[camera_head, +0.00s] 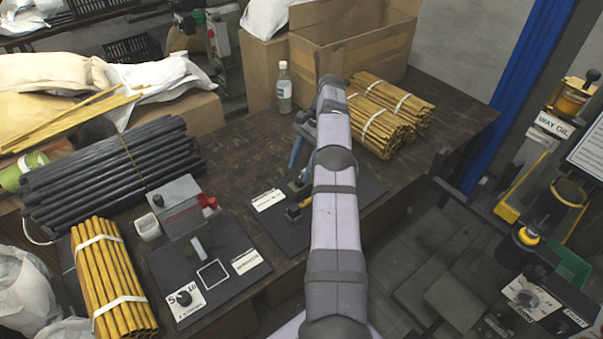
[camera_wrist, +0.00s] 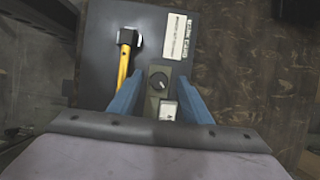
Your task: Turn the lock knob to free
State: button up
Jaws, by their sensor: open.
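A small white plate with a dark mark (camera_wrist: 168,111) lies just below the knob. A yellow-handled lever (camera_wrist: 124,64) is to the left on the same dark base plate (camera_wrist: 220,75). In the head view my arm hides most of this press, and one blue finger (camera_head: 296,152) shows.
A bottle (camera_head: 284,90) and cardboard box (camera_head: 355,50) stand behind.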

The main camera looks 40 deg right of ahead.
notch_tip(320, 180, up, 7)
jog(key=p, duration=0.4)
jog(key=shift+f, duration=0.15)
jog(key=shift+d+f, duration=0.1)
jog(key=shift+f, duration=0.05)
jog(key=s+d+r+t+b, duration=0.1)
jog(key=s+d+r+b, duration=0.15)
jog(key=r, duration=0.75)
jog(key=m+t+h, duration=0.2)
jog(key=m+t, duration=0.1)
jog(key=m, duration=0.9)
send_over(301, 178)
jog(key=s+d, duration=0.1)
jog(key=s, duration=0.2)
notch_tip(301, 178, down, 13)
jog(key=shift+d+f, duration=0.1)
jog(key=shift+d, duration=0.05)
